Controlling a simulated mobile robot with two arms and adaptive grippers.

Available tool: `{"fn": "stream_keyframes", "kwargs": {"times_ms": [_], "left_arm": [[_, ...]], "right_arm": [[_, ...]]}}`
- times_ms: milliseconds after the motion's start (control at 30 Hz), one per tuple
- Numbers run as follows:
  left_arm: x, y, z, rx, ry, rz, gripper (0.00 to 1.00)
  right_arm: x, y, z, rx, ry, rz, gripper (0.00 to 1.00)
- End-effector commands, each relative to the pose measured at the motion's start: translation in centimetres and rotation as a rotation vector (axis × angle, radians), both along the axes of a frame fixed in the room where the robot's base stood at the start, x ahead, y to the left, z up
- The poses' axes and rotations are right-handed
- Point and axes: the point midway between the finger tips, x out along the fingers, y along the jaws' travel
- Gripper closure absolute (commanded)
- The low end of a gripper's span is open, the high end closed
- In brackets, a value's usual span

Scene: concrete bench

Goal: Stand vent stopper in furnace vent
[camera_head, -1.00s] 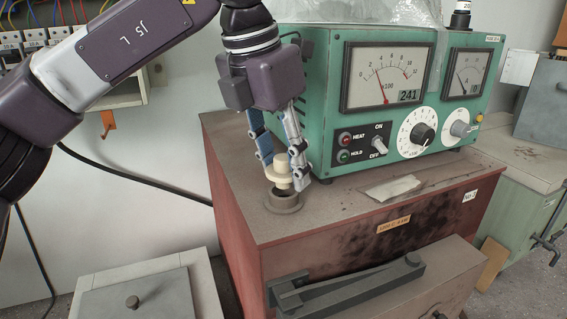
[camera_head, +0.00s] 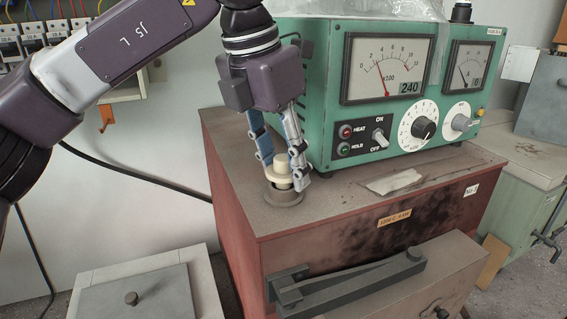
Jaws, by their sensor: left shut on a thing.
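The vent stopper (camera_head: 281,168) is a cream, stepped plug. My left gripper (camera_head: 283,170) points down and is shut on it. The furnace vent (camera_head: 284,196) is a round grey-brown collar on top of the red furnace (camera_head: 240,205), near its left front. The stopper is upright, directly over the vent, with its lower part at or just inside the collar's mouth. I cannot tell whether it rests on anything there. My right gripper is not in view.
A green control box (camera_head: 325,110) with dials stands on the furnace top, just right of the gripper. A scrap of paper (camera_head: 392,181) lies right of the vent. A dark handle bar (camera_head: 350,280) juts from the furnace front. The left front top is clear.

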Motion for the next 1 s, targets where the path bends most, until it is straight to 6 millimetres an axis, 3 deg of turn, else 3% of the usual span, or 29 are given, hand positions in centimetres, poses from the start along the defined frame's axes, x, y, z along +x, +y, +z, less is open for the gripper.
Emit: {"fn": "stream_keyframes", "kwargs": {"times_ms": [1000], "left_arm": [[0.0,0.0,-1.5,0.0,0.0,0.0,0.83]], "right_arm": [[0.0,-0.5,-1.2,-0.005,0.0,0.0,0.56]]}}
